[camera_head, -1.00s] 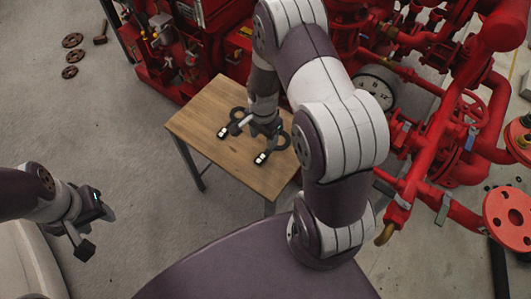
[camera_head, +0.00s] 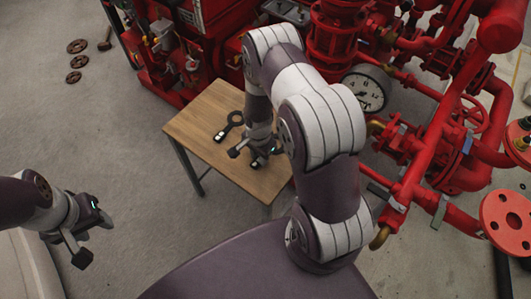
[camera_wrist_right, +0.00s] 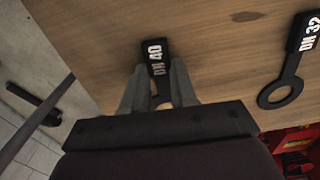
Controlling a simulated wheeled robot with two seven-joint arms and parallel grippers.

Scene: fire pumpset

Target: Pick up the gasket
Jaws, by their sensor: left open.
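Two black gaskets with labelled handles lie on the wooden table (camera_head: 205,150). The one marked DN 40 (camera_wrist_right: 155,62) is under my right gripper (camera_wrist_right: 158,82); its ring is hidden by the gripper. My right gripper, which also shows in the head view (camera_head: 255,155), points down with its fingers apart, one on each side of the DN 40 handle. The gasket marked DN 32 (camera_wrist_right: 290,75) lies apart to the right in the wrist view, and to the upper left of the gripper in the head view (camera_head: 235,118). My left gripper (camera_head: 93,237) is open and empty, away from the table.
Red pump pipework (camera_head: 440,150) with a round gauge (camera_head: 364,91) stands right of and behind the table. A red machine (camera_head: 190,45) stands close to the table's back edge. Several rusty discs (camera_head: 75,62) and a hammer (camera_head: 105,40) lie on the floor at upper left.

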